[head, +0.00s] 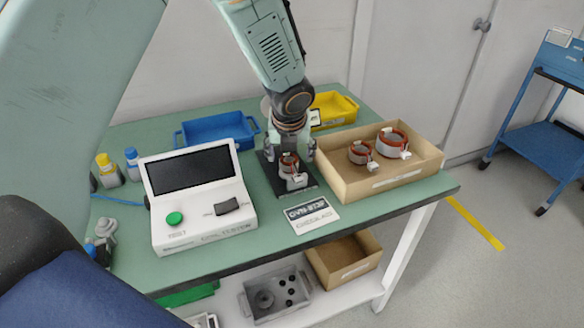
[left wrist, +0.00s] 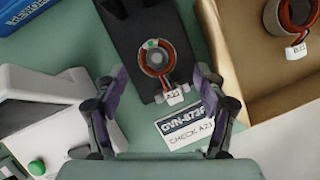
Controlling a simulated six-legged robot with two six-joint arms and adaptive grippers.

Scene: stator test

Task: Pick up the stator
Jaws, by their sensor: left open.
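A stator (head: 289,162) with reddish-brown windings and a white tag stands on a black fixture (head: 307,186) on the green table. In the left wrist view the stator (left wrist: 157,61) shows as a ring with a light centre, its wires and tag hanging toward me. My left gripper (head: 290,150) is over the fixture, pointing down, with its fingers on either side of the stator. In the left wrist view my left gripper (left wrist: 160,88) is open and empty, its fingers apart. Whether a finger touches the stator cannot be told. My right gripper is not in view.
A cardboard tray (head: 420,172) with two more stators (head: 392,142) stands right of the fixture. A white tester (head: 200,215) with a dark screen stands left. A printed label card (head: 312,215) lies in front. Blue (head: 215,130) and yellow (head: 335,108) bins stand behind.

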